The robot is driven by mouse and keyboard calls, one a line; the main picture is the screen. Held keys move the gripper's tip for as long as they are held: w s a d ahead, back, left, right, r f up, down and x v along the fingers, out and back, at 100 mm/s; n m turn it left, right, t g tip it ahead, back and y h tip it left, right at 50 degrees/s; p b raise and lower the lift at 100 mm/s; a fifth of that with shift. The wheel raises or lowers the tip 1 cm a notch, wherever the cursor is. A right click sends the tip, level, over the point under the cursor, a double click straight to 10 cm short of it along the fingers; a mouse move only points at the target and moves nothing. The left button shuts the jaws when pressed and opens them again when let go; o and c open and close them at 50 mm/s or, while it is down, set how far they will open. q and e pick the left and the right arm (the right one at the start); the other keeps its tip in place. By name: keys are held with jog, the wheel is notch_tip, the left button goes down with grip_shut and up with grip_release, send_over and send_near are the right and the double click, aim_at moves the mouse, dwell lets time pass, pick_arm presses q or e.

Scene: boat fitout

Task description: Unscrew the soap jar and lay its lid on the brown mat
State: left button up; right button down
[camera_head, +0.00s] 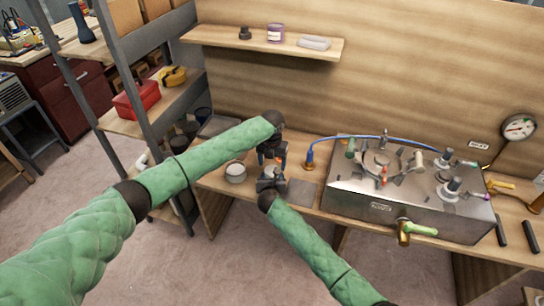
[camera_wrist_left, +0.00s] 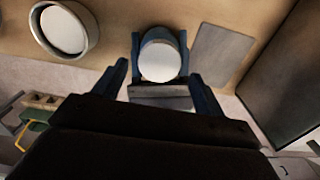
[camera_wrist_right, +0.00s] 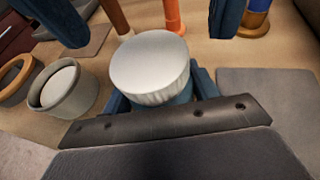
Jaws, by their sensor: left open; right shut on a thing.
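The soap jar (camera_wrist_right: 165,90) has a white, ribbed round lid (camera_wrist_right: 150,60) seated on top. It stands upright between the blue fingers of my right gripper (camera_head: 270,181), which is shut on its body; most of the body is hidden. My left gripper (camera_head: 272,156) is open and points down above the jar, its fingers (camera_wrist_left: 158,70) apart and clear of the lid. A flat grey-brown mat (camera_head: 301,191) lies right of the jar, also showing in the left wrist view (camera_wrist_left: 222,55).
A round grey container with a pale inside (camera_head: 236,172) stands left of the jar. A metal box with valves (camera_head: 410,205) fills the bench on the right. A blue hose with a brass end (camera_head: 309,160) stands behind the mat. A shelf (camera_head: 265,42) hangs above.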

aim_at(272, 170)
pick_arm(q)
jog(key=shift+f, duration=1.75)
jog(key=c, duration=1)
jog(key=n, duration=0.4)
jog(key=shift+n, duration=0.3)
jog(key=n, duration=0.5)
jog(key=shift+n, duration=0.3)
jog(key=o, duration=1.1)
jog(key=shift+r, duration=0.15)
